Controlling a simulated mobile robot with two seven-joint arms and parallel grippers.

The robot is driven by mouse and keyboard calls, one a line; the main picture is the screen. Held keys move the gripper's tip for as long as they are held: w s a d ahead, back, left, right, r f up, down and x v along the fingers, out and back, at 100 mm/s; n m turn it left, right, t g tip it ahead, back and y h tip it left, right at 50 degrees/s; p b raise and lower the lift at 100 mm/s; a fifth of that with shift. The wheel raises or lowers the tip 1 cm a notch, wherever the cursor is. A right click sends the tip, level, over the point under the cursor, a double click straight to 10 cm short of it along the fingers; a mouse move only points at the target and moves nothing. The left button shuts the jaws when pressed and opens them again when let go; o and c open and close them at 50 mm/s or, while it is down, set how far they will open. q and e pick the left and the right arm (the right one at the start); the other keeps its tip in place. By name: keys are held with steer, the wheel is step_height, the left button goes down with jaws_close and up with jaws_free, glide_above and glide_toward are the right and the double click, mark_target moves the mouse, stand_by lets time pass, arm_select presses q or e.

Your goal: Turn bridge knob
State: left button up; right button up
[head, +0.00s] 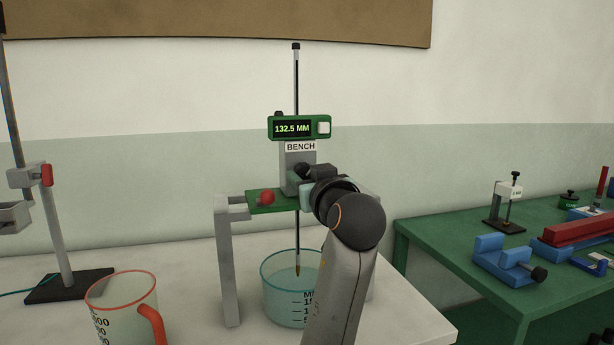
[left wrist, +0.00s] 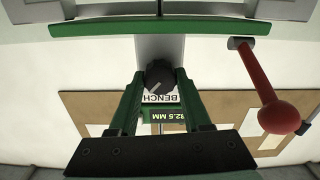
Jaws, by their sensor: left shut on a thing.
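The point gauge stands on a grey bridge (head: 228,265) with a green crossbar (head: 247,205). A black knob (left wrist: 160,75) sits on the grey body below the BENCH label (head: 300,147). My left gripper (left wrist: 160,78) is shut on this knob, with a green finger on each side. In the head view my left gripper (head: 300,182) is at the front of the gauge body, and my wrist partly covers it. A red ball (head: 267,198) on the bridge shows in the left wrist view as a red-handled lever (left wrist: 265,85). The green display (head: 292,129) reads 132.5 MM.
A glass beaker of water (head: 278,285) stands under the bridge, and the thin rod (head: 298,245) reaches down into it. A red-rimmed jug (head: 122,305) and a clamp stand (head: 55,235) are at left. A green table (head: 425,240) with blue and red tools is at right.

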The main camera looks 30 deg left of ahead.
arm_select(q)
jaws_close()
steer(key=m+p, duration=0.2)
steer(key=p, duration=0.1)
steer(key=shift+r, duration=0.3)
steer(key=shift+m+p, duration=0.75)
steer(key=shift+m, duration=0.15)
steer(key=shift+f+m, duration=0.1)
steer(key=shift+m, duration=0.2)
steer(key=shift+f, duration=0.15)
steer(key=o, duration=0.6)
jaws_free()
steer(key=shift+c, duration=0.2)
arm_select(e)
steer(key=r, duration=0.2)
steer(key=d, duration=0.1)
steer(key=shift+s+r, duration=0.3)
steer(key=shift+r, duration=0.1)
steer(key=shift+d, duration=0.1)
